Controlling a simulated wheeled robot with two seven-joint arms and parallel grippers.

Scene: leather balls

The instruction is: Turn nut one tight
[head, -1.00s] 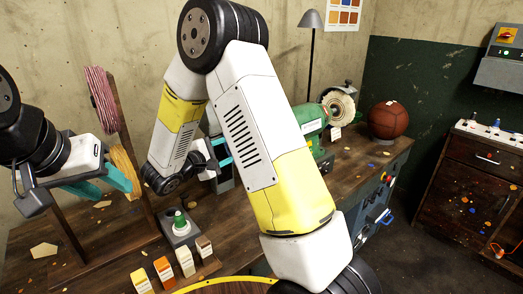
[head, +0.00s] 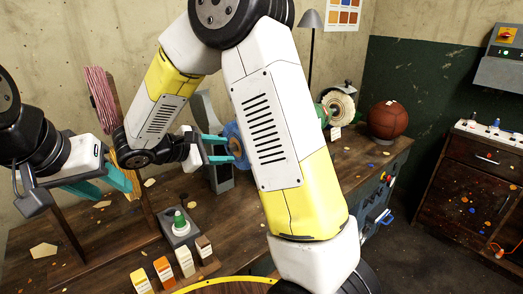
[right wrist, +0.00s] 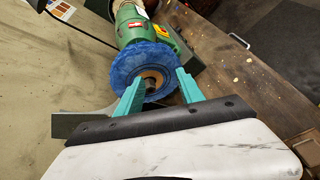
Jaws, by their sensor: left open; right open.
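A blue wheel (head: 228,131) sits on the spindle of a green grinder on the bench. It faces me in the right wrist view (right wrist: 121,71), with a brownish, nut-like hub (right wrist: 153,78) at its centre. In the head view my own arm hides part of the wheel. My right gripper (head: 226,148) is open, its teal fingers pointing at the hub. In the right wrist view its fingertips (right wrist: 160,76) lie on either side of the hub; contact is unclear. My left gripper (head: 119,190) is open at the left, near a wooden rack with a yellowish piece.
A brown leather ball (head: 388,119) and a pale buffing wheel (head: 342,107) are at the right. A lamp (head: 311,20) stands behind.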

